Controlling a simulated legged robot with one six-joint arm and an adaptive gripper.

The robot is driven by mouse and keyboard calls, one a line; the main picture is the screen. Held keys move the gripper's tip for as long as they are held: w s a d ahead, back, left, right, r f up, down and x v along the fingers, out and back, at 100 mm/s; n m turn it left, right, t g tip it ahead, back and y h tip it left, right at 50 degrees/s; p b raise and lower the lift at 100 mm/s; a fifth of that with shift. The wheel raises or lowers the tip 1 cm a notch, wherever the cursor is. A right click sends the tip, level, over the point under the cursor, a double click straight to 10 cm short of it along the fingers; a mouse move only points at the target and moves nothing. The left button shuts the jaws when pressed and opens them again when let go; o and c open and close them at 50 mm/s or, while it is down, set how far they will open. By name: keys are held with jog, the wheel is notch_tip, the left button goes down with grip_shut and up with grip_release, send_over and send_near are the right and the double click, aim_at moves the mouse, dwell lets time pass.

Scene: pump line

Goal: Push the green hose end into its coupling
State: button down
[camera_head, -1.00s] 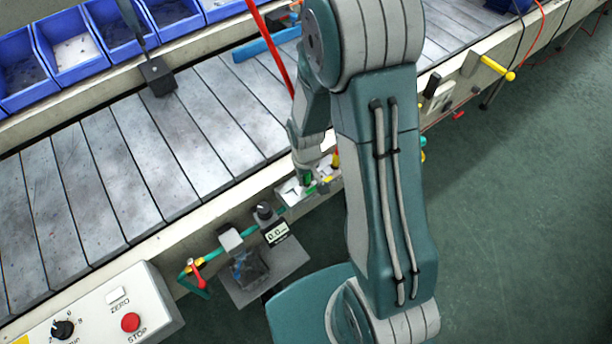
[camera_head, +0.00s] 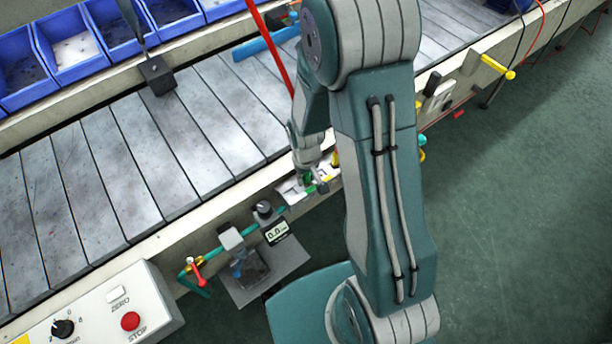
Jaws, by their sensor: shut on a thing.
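My gripper (camera_head: 306,174) is at the front edge of the conveyor line, left of my arm's large teal link. It is shut on the green hose end (camera_head: 308,182), of which only a small green piece shows between the fingers. A pale block with a short green and yellow piece (camera_head: 323,187) sits right beside the fingertips; this looks like the coupling. My arm hides part of this area. I cannot tell whether the hose end is inside the coupling or only beside it.
A teal pipe with a red-handled valve (camera_head: 196,268) and a gauge reading 0.0 (camera_head: 277,232) runs left of my gripper. A control box (camera_head: 100,310) stands at the lower left. Blue bins (camera_head: 70,45) line the back. A red hose (camera_head: 272,50) hangs behind the arm.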

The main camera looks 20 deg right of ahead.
jog(key=shift+f, duration=0.15)
jog(key=shift+c, duration=2)
grip_release()
jog(key=shift+o, duration=0.4)
jog(key=shift+r, duration=3.5)
